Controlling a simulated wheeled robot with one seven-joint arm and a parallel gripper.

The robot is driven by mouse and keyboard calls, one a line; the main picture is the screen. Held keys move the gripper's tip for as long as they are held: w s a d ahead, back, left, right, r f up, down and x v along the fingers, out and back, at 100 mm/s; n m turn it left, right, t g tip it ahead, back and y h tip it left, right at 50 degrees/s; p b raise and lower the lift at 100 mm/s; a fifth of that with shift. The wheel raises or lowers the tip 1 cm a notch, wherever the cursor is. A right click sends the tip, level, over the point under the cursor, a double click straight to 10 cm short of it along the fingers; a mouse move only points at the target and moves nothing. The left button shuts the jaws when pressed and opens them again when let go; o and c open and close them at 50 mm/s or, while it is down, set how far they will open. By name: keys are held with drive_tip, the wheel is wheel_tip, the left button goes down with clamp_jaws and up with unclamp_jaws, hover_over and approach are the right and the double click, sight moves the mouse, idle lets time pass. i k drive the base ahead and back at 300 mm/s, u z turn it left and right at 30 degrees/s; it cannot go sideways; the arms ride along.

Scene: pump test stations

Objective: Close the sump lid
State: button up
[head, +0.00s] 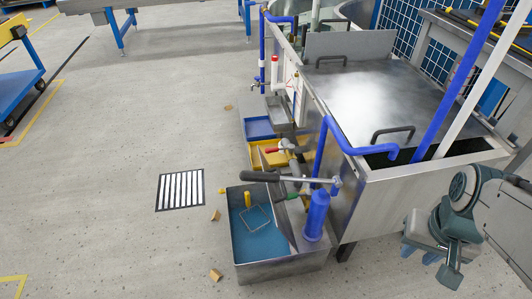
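The sump tank (400,190) is a steel box at the right. A flat brushed-steel lid panel (375,100) with a bright glare lies across its top. One dark bar handle (393,130) stands near its front edge and another handle (331,59) near its back edge. A dark gap (465,149) shows along the tank's front rim, where a blue and a white pipe go in. My gripper (433,260) hangs at the lower right, outside the tank's front wall, apart from the lid. It seems empty, but its finger opening is unclear.
A blue pipe (345,147) crosses the tank's front left corner. An open steel bin (277,262) with a long-handled tool (290,178) across it stands left of the tank. Yellow and blue trays stand behind it.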

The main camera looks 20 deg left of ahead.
sight(282, 218)
drive_tip(key=u, duration=1.2)
drive_tip(key=i, duration=0.5)
drive_tip(key=k, duration=0.5)
drive_tip(key=u, duration=0.35)
drive_tip(key=i, duration=0.5)
drive_tip(key=z, duration=0.9)
